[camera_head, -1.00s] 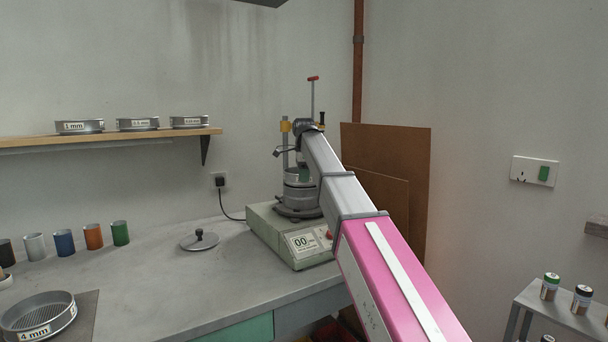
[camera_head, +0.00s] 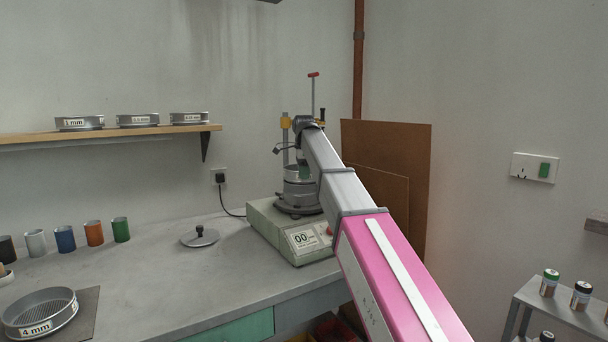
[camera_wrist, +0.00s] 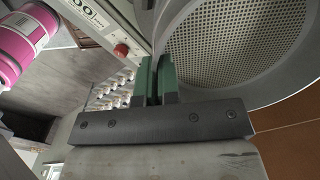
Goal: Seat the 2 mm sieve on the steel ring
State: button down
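A grey round sieve with a perforated floor (camera_wrist: 240,45) fills the upper right of the wrist view. My gripper (camera_wrist: 156,82) has green fingers close together, one on each side of the sieve's rim, and looks shut on it. No size label shows on this sieve. In the head view my gripper (camera_head: 302,157) is over the shaker, and the sieve (camera_head: 298,172) is at the top of the grey stack. The steel ring (camera_head: 298,190) seems to be the grey part below it. Whether sieve and ring touch cannot be told.
The pale green shaker (camera_head: 276,232) carries upright rods and a yellow clamp (camera_head: 285,122). A lid (camera_head: 199,237) lies to its left. A 4 mm sieve (camera_head: 40,312) sits front left. Coloured cups (camera_head: 64,242) stand behind it. A shelf (camera_head: 110,136) holds labelled sieves.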

jog(key=shift+f, duration=0.45)
dwell(0.6)
jog(key=c, duration=1.3)
grip_release()
jog(key=shift+o, duration=0.2)
